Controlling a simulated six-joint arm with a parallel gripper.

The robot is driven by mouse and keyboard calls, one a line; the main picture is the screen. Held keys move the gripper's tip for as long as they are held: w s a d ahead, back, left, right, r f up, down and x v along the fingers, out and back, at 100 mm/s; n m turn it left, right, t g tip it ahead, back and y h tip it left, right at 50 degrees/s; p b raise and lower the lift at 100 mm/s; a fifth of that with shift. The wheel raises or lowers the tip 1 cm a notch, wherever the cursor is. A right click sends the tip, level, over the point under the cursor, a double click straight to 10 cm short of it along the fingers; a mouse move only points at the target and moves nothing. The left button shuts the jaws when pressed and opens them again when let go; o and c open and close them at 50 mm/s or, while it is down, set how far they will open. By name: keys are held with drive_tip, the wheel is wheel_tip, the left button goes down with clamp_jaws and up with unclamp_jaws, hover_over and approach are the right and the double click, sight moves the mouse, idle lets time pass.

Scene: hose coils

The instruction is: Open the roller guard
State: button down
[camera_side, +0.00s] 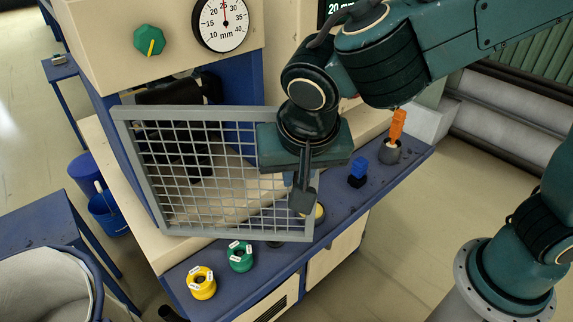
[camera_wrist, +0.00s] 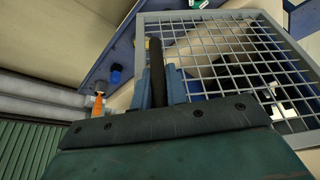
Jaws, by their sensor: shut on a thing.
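The roller guard (camera_side: 215,232) is a grey frame with wire mesh, standing upright in front of the machine in the side view. It fills the right of the wrist view (camera_wrist: 232,17). My gripper (camera_side: 303,196) is at the guard's right edge, pointing down. In the wrist view my gripper (camera_wrist: 157,88) is shut on a dark upright bar at the guard's side edge, apparently its handle. The fingers partly hide the grip. The rollers behind the mesh are mostly hidden, and I cannot tell how far the guard stands open.
A dial (camera_side: 222,24) and green knob (camera_side: 149,41) sit above.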

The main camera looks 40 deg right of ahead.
drive_tip(key=shift+s+a+r+m+g, duration=0.1)
drive_tip(key=shift+s+a+m, duration=0.3)
drive_tip(key=shift+a, duration=0.3)
drive_tip(key=shift+s+a+f+m+g, duration=0.1)
drive_tip(key=shift+s+a+m, duration=0.15)
drive_tip(key=shift+s+a, duration=0.35)
drive_tip(key=shift+s+a+r+m+g, duration=0.1)
drive_tip(key=shift+s+a+m, duration=0.3)
drive_tip(key=shift+a, duration=0.35)
drive_tip(key=c, duration=1.4)
unclamp_jaws()
drive_tip(key=shift+d, duration=0.1)
